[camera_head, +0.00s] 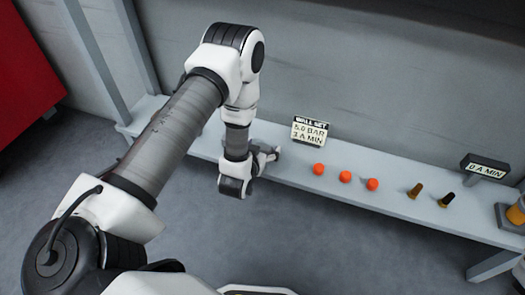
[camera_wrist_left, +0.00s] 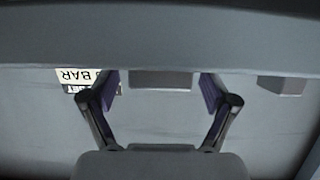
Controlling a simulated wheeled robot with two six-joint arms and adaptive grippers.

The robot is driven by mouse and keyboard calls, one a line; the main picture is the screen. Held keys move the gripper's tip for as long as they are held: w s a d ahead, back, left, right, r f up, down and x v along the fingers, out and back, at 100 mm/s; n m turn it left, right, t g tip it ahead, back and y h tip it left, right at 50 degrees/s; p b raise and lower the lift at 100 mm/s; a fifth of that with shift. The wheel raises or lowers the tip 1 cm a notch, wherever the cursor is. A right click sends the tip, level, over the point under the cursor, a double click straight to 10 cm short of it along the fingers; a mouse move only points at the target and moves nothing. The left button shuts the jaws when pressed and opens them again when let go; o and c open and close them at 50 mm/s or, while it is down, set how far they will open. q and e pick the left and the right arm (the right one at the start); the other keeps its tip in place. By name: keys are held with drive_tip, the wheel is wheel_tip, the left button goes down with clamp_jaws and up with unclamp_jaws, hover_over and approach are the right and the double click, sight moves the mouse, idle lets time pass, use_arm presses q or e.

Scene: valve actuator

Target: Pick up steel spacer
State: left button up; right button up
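My left gripper (camera_head: 268,156) is low at the shelf's left part, left of the small sign, and partly hidden by its own wrist. In the left wrist view its two fingers (camera_wrist_left: 160,95) are apart, with purple pads. A plain grey block (camera_wrist_left: 160,80) shows between the fingers, with a gap on both sides; it may be the steel spacer, but I cannot tell for sure. A second grey block (camera_wrist_left: 282,86) lies to the right in that view. No steel spacer shows clearly in the head view. My right gripper is not in view.
A long grey shelf (camera_head: 300,178) runs along the wall. It carries a printed sign (camera_head: 310,131), orange caps (camera_head: 345,176), a brown piece (camera_head: 415,190), a black piece (camera_head: 447,200), a dark label stand (camera_head: 485,166) and an orange-and-grey device (camera_head: 515,213). A red panel (camera_head: 25,70) stands left.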

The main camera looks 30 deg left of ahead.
sight(262, 148)
use_arm(q)
drive_tip(key=c, duration=1.4)
drive_tip(key=shift+r+p, duration=0.4)
drive_tip(key=shift+r, duration=0.15)
drive_tip(key=r+p, duration=0.2)
drive_tip(key=shift+s+d+r, duration=0.15)
drive_tip(key=shift+s+r, duration=0.2)
drive_tip(key=shift+r, duration=0.05)
drive_tip(key=s+d+r+p, duration=0.1)
drive_tip(key=s+d+p, duration=0.4)
drive_tip(key=s+p, duration=0.4)
drive_tip(key=s, duration=0.5)
drive_tip(key=shift+s+d+p, duration=0.15)
drive_tip(key=shift+d+p, duration=0.05)
drive_tip(key=shift+p, duration=0.2)
drive_tip(key=shift+r, duration=0.1)
